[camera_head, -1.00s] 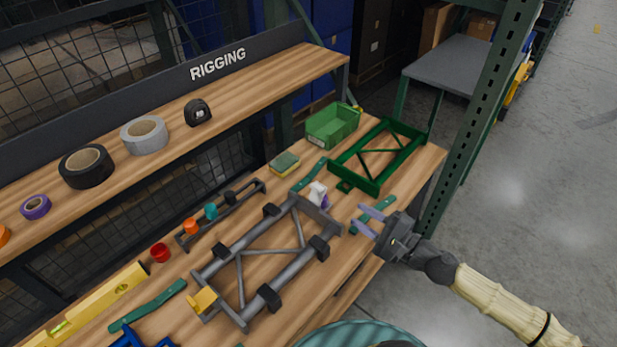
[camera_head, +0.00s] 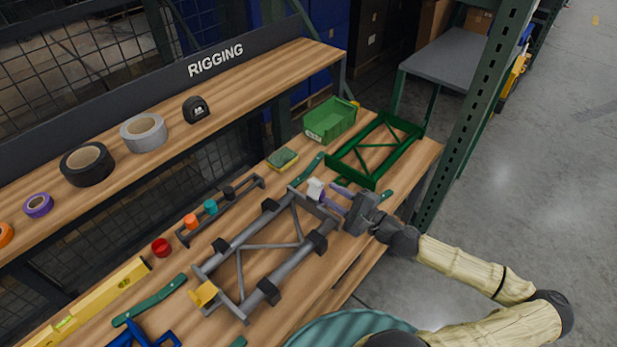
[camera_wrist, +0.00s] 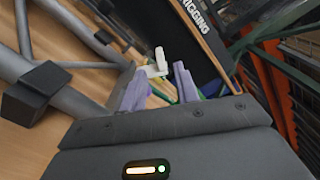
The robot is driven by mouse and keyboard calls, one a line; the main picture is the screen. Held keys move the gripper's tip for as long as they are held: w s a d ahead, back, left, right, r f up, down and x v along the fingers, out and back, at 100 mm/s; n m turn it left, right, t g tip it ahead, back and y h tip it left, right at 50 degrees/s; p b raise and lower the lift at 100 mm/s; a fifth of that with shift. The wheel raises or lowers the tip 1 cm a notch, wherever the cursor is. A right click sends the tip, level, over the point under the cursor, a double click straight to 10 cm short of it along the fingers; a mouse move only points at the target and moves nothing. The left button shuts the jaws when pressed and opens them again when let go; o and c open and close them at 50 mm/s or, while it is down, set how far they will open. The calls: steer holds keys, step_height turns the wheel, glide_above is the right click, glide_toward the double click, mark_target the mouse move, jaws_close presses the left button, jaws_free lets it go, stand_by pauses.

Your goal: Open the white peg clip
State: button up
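The white peg clip (camera_head: 315,189) sits on the right end of the grey tubular frame (camera_head: 243,245) on the bench. In the wrist view the clip (camera_wrist: 157,64) shows an upright white post on a flat white base, just beyond my fingertips. My gripper (camera_head: 331,196) has two lavender fingers spread apart, pointing left at the clip. In the wrist view the gripper (camera_wrist: 158,78) is open, with the clip lying towards the left finger. I cannot tell whether that finger touches it. Part of the clip is hidden behind the fingers.
A green frame (camera_head: 378,180) and green bin (camera_head: 330,120) stand behind my gripper. A rail with coloured caps (camera_head: 220,209), a sponge (camera_head: 283,159) and a yellow level (camera_head: 85,306) lie to the left. A green rack post (camera_head: 478,115) rises at the right.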

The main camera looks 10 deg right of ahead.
mark_target(309, 180)
steer(key=p+x, duration=0.2)
steer(key=x, duration=0.7)
steer(key=shift+w+a, duration=0.1)
jaws_close()
